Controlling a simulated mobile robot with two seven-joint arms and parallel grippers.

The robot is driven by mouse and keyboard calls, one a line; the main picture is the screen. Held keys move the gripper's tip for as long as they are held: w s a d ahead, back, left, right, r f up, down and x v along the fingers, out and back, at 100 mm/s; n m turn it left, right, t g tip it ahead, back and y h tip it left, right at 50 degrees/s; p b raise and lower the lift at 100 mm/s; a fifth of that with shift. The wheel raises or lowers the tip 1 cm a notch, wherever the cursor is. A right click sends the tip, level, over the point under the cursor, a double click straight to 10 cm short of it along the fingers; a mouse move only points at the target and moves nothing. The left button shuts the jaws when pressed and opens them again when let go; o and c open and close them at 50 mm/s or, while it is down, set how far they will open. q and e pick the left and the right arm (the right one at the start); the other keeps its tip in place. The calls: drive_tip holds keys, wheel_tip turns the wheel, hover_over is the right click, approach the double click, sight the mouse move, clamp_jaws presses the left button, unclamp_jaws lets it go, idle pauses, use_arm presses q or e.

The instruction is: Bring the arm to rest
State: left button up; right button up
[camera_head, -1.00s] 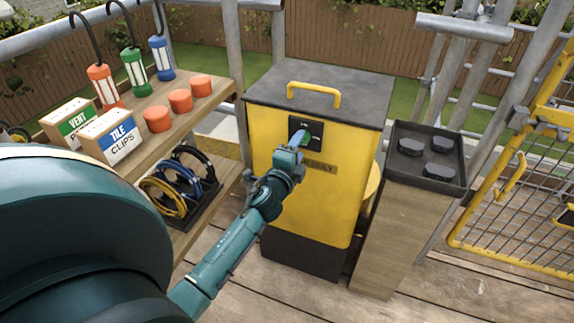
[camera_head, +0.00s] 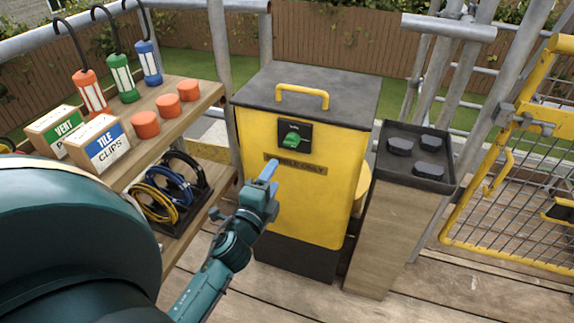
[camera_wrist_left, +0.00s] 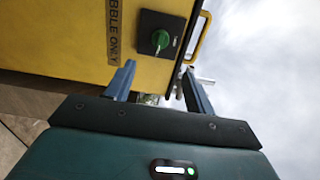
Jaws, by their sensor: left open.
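My left gripper (camera_head: 267,176) is open and empty, held in the air in front of the yellow bin (camera_head: 308,200). Its two blue fingers stand apart in the left wrist view (camera_wrist_left: 158,88). The bin has a grey lid with a yellow handle and a label, partly readable as "ONLY". A green knob (camera_head: 291,138) sits on a black plate on the bin's front, above and to the right of the fingertips. The knob also shows in the left wrist view (camera_wrist_left: 160,39), clear of the fingers. My right gripper is not in view.
A wooden shelf (camera_head: 180,125) at left holds lamps, orange discs, boxes and coiled cables. A black tray (camera_head: 420,180) with dark pieces tops a wooden stand on the right. A yellow mesh gate (camera_head: 520,190) is at far right. Space in front of the bin is clear.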

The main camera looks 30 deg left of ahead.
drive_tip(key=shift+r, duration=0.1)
use_arm(q)
drive_tip(key=s+d+f+n+g+h, duration=0.35)
drive_tip(key=s+d+n+h, duration=0.45)
drive_tip(key=s+d+n, duration=0.75)
drive_tip(key=r+m+g+p, duration=0.1)
drive_tip(key=p, duration=0.4)
drive_tip(key=d+r+m+g+p, duration=0.1)
drive_tip(key=r+p, duration=0.1)
drive_tip(key=p, duration=0.3)
drive_tip(key=d+r+m+g+p, duration=0.1)
drive_tip(key=p, duration=0.4)
drive_tip(key=shift+w+d+r+p, duration=0.2)
drive_tip(key=shift+w+r+p, duration=0.1)
drive_tip(key=shift+w, duration=0.1)
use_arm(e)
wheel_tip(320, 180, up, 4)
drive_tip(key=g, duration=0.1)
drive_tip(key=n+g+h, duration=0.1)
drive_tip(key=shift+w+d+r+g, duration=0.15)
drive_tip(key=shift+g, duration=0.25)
use_arm(q)
drive_tip(key=shift+f, duration=0.2)
